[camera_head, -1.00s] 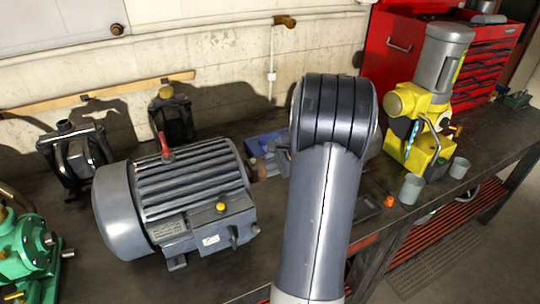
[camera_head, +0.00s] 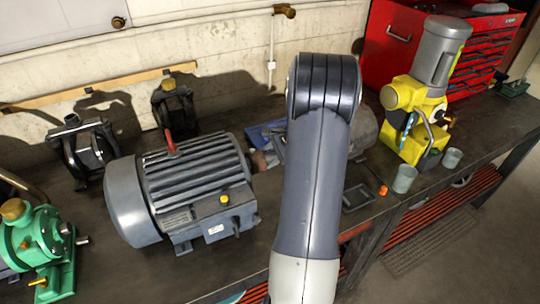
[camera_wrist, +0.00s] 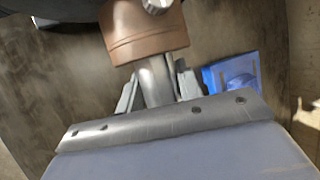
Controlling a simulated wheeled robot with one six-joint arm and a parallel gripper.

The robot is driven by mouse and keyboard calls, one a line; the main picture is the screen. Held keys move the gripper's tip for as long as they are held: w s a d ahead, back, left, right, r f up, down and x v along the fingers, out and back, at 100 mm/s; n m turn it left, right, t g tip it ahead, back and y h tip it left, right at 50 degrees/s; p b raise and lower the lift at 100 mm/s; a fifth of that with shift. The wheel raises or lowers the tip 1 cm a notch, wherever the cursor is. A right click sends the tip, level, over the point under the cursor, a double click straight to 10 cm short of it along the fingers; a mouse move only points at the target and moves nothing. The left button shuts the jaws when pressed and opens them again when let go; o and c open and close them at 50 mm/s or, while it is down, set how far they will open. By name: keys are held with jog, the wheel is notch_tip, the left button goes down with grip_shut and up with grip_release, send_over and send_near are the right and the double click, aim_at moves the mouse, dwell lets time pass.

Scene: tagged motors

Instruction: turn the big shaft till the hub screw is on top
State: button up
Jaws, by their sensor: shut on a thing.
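The big grey ribbed motor (camera_head: 190,190) lies on the bench in the head view. A copper-brown hub (camera_head: 259,160) shows at its right end. In the wrist view the hub (camera_wrist: 145,35) is large at the top, with a silver screw head (camera_wrist: 157,5) on it, cut by the picture's upper edge. The bare grey shaft (camera_wrist: 155,75) runs from the hub down between the fingers of my gripper (camera_wrist: 157,88), which is shut on it. My gripper is hidden behind my arm in the head view. I cannot tell exactly which way the screw faces.
A green pump (camera_head: 40,245) stands at the left, with black clamp-like parts (camera_head: 85,150) behind. A blue item (camera_head: 265,132) lies beyond the hub. A yellow-and-grey machine (camera_head: 425,100), grey cups (camera_head: 404,179) and a red tool cabinet (camera_head: 400,40) stand to the right.

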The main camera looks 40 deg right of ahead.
jog(key=o, duration=1)
jog(key=b+v, duration=0.2)
jog(key=v, duration=0.8)
jog(key=shift+s+d+r, duration=0.15)
jog(key=shift+s+r, duration=0.1)
jog(key=shift+r, duration=0.05)
jog(key=p+x, duration=0.2)
jog(key=x, duration=0.8)
jog(key=shift+r, duration=0.1)
jog(key=shift+w+f, duration=0.25)
jog(key=shift+f, duration=0.25)
